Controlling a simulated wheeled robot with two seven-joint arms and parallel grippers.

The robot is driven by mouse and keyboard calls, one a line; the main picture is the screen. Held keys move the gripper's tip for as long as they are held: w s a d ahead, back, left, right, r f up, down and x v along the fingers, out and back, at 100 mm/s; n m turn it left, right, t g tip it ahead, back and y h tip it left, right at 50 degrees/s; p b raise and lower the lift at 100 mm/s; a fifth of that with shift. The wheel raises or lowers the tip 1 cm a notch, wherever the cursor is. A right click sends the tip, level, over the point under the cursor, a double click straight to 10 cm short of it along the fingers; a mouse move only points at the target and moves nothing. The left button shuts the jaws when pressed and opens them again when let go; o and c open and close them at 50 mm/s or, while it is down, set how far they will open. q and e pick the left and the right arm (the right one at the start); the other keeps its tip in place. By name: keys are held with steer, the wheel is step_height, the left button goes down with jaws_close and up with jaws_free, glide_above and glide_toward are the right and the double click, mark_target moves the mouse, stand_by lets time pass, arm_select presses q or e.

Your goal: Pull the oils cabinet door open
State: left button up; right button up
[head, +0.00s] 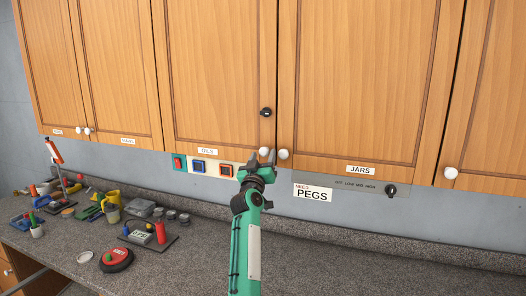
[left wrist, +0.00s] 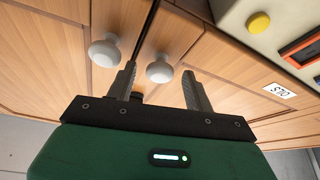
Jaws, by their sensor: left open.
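The oils cabinet door (head: 215,75) is a wooden panel with an OILS label (head: 207,151) at its bottom edge, and it looks shut. Its white round knob (head: 265,151) sits at the lower right corner. My left gripper (head: 262,158) is open just below and in front of this knob. In the left wrist view the oils knob (left wrist: 159,68) shows between the tips of my open left gripper (left wrist: 158,78), with no visible grip on it. The OILS label (left wrist: 278,91) is at the right there. My right gripper is not in view.
The jars door (head: 360,80) has a white knob (head: 284,154) close beside the oils knob; it also shows in the left wrist view (left wrist: 104,50). A black knob (head: 265,112) sits above. Coloured switches (head: 199,167) are below. Tools clutter the counter's left; its right is clear.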

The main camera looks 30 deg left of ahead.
arm_select(q)
steer(key=shift+w+a+r, duration=0.2)
steer(key=shift+w, duration=0.3)
steer(key=shift+f, duration=0.1)
jaws_close()
